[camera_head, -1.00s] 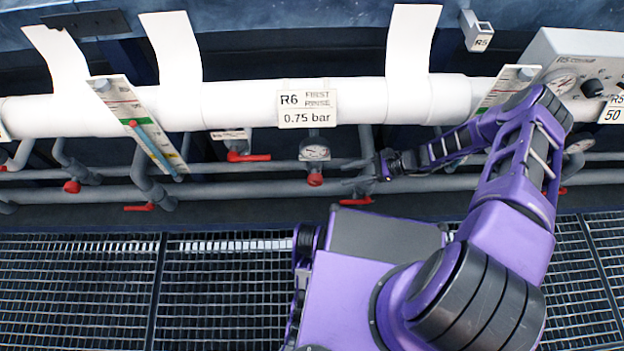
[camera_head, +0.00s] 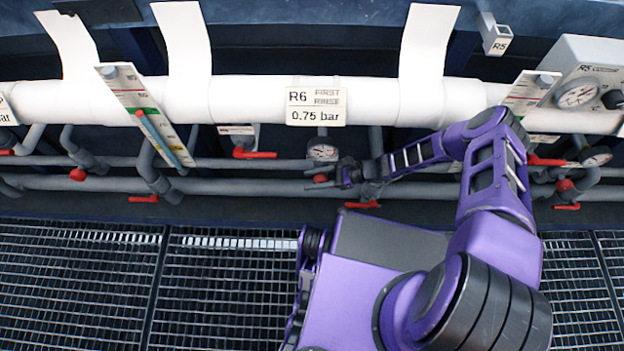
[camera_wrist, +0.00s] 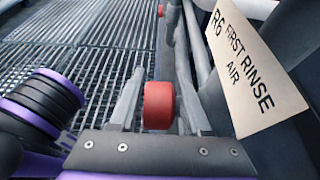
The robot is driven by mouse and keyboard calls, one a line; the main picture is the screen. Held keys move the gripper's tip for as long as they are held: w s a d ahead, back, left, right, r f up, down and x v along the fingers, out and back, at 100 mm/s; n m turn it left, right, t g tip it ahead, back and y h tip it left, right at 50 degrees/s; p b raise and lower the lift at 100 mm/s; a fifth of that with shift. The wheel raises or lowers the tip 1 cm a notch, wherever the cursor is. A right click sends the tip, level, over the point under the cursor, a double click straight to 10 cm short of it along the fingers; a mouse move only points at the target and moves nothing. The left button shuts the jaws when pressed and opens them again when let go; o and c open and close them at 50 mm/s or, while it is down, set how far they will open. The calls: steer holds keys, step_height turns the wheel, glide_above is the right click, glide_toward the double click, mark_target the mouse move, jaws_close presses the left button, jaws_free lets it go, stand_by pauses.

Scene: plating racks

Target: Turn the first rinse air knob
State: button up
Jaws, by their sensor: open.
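The red first rinse air knob (camera_head: 320,178) sits on the grey pipework below the pressure gauge (camera_head: 322,151), under the R6 FIRST RINSE sign (camera_head: 316,106) reading 0.75 bar. My gripper (camera_head: 324,187) reaches it from the right, its fingers at the knob. In the wrist view the red knob (camera_wrist: 158,105) stands between the two grey fingers of my gripper (camera_wrist: 160,103), which are open. A gap shows on the left side; on the right the finger is close, and I cannot tell whether it touches. The R6 FIRST RINSE AIR label (camera_wrist: 243,72) hangs at the right.
Red lever valves stand nearby, one at left (camera_head: 254,153) and one below my gripper (camera_head: 363,205). A white pipe (camera_head: 250,103) runs above. Another red knob (camera_head: 77,174) is far left. A metal grating (camera_head: 225,290) covers the floor.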

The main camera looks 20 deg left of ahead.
steer(key=shift+a+f, duration=0.1)
steer(key=shift+a, duration=0.1)
jaws_close()
steer(key=shift+y, duration=0.5)
steer(key=shift+s+d+r+g+y, duration=0.1)
steer(key=shift+r+g+y, duration=0.2)
steer(key=shift+y, duration=0.65)
steer(key=shift+d+r+g+y, duration=0.1)
steer(key=shift+r+g+y, duration=0.2)
steer(key=shift+y, duration=0.65)
steer(key=shift+r+y, duration=0.1)
steer(key=shift+y, duration=0.5)
jaws_free()
